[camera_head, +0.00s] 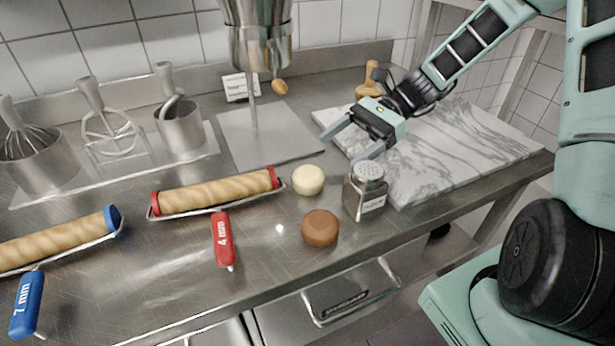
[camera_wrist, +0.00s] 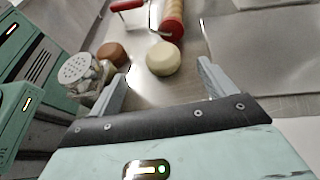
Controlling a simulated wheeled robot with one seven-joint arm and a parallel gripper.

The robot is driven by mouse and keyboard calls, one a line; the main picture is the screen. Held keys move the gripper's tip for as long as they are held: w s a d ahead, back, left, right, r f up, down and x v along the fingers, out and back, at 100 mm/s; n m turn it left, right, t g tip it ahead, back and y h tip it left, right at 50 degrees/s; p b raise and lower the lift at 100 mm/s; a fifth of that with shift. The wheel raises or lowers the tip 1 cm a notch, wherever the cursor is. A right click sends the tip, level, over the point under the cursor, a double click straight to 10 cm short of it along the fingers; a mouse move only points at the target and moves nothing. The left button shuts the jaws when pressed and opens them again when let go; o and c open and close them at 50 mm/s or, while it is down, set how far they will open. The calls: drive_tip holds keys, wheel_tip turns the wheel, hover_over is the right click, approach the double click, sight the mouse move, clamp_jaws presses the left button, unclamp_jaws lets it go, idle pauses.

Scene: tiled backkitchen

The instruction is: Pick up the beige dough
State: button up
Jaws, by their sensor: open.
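The beige dough (camera_head: 308,180) is a small pale round lump on the steel counter, between the red-ended roller and the shaker. In the wrist view the beige dough (camera_wrist: 163,58) lies ahead of the fingers, between their lines. My gripper (camera_head: 345,143) is open and empty, above and to the right of the dough, over the near left edge of the marble slab. Both fingertips of my gripper (camera_wrist: 162,78) show apart in the wrist view. The fingers do not touch the dough.
A brown dough (camera_head: 320,228) sits in front of the beige one. A glass shaker (camera_head: 365,192) stands close on its right. A red-ended roller (camera_head: 215,193) lies to its left. The marble slab (camera_head: 470,150) and a thin steel plate (camera_head: 290,140) lie behind.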

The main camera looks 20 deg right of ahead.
sight(309, 183)
drive_tip(key=x, duration=0.9)
drive_tip(key=shift+a+f, duration=0.2)
drive_tip(key=c, duration=1.1)
